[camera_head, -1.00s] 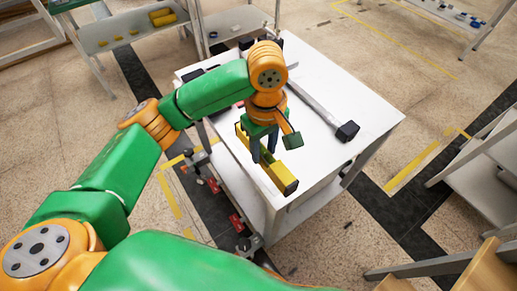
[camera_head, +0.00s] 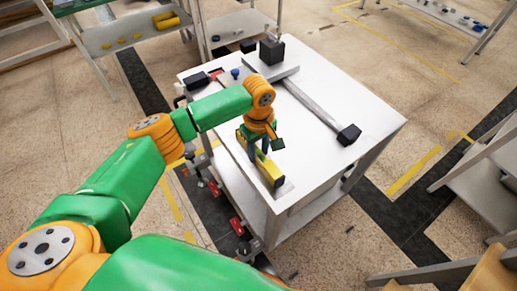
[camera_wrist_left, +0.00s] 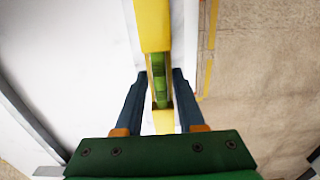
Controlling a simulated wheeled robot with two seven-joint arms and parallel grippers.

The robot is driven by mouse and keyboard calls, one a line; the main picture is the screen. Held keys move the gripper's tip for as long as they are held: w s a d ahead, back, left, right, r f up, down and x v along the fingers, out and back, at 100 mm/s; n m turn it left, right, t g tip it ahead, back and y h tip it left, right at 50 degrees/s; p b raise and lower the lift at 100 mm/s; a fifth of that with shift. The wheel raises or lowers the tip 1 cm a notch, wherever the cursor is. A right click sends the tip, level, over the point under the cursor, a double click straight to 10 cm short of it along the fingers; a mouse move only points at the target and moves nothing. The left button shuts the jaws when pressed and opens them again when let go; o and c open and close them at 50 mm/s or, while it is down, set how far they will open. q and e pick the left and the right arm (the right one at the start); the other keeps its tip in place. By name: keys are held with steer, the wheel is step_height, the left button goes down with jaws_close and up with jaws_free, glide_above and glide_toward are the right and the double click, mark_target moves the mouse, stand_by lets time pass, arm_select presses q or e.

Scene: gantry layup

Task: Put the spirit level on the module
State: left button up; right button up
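A long grey rail (camera_head: 312,105) with a dark end block lies across the table; which part is the module I cannot tell. My right gripper is not in view.
A dark block (camera_head: 271,50) stands on a grey plate at the table's far end, with small dark parts to its left. The white tabletop (camera_head: 345,95) right of the rail is clear. Shelving (camera_head: 135,32) stands behind; other furniture stands at right.

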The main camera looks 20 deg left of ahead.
mark_target(258, 151)
arm_select(q)
steer(key=o, duration=0.4)
steer(key=shift+r, duration=0.1)
step_height(258, 151, up, 12)
steer(key=shift+r, duration=0.1)
stand_by(0.4)
